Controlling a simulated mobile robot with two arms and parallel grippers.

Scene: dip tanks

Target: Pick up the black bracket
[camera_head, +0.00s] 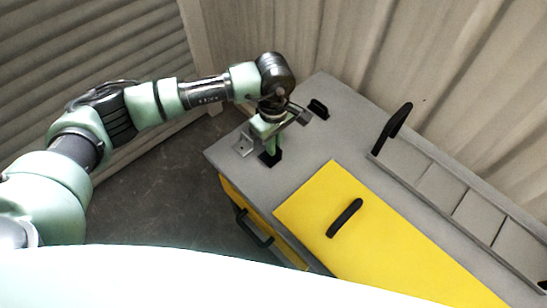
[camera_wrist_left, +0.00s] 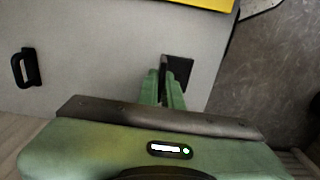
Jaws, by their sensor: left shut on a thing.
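The black bracket (camera_head: 270,158) is at the near left end of the grey bench top, under my left gripper (camera_head: 271,145). In the left wrist view the black bracket (camera_wrist_left: 180,70) shows as a dark plate with an upright part at the tips of the green fingers. My left gripper (camera_wrist_left: 166,84) points down and is shut on the bracket's upright part. I cannot tell whether the bracket is touching the bench or just above it. My right gripper is not in view.
The grey bench top (camera_head: 300,140) carries another black piece (camera_head: 318,108), also in the left wrist view (camera_wrist_left: 25,68). A yellow lid (camera_head: 375,235) with a black handle (camera_head: 344,217) lies nearby. A row of grey compartments (camera_head: 435,185) runs along the right. A corrugated wall stands behind.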

